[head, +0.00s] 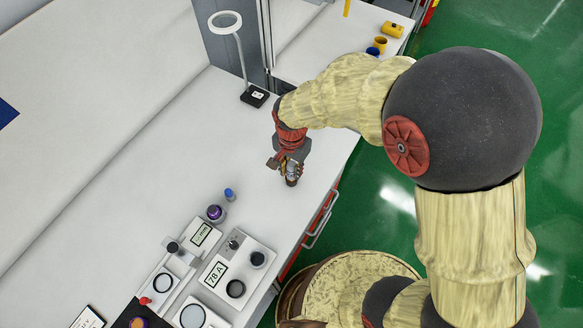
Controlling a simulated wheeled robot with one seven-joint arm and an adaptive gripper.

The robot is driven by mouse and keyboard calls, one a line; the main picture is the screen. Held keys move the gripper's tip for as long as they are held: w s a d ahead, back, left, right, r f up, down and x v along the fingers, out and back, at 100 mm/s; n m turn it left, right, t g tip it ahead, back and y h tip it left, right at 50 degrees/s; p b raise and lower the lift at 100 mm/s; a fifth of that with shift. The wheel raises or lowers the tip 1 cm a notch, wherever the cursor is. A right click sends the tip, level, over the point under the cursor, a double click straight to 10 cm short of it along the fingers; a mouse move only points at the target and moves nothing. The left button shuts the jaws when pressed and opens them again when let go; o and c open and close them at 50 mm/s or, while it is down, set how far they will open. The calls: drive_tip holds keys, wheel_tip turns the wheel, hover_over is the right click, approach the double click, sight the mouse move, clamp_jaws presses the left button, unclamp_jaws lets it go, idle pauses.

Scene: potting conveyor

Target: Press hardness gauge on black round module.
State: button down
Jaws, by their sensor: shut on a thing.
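My gripper (290,173) points down over the white bench and is shut on a small piece with a silver top and dark lower end, seemingly the hardness gauge (291,181). The fingers hide part of it. I cannot tell whether its lower end touches the bench. A pale block (220,259) with a display reading 78 A lies toward the bottom of the picture, apart from my gripper.
A ring lamp (241,46) stands on the bench behind my gripper. A purple-topped pot (215,213) and a small blue piece (229,195) stand left of it. A second display block (201,236) lies nearby. The bench's right edge drops to green floor. The bench's middle is clear.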

sight(292, 164)
drive_tip(key=shift+r+p, duration=2)
drive_tip(key=shift+r, duration=0.8)
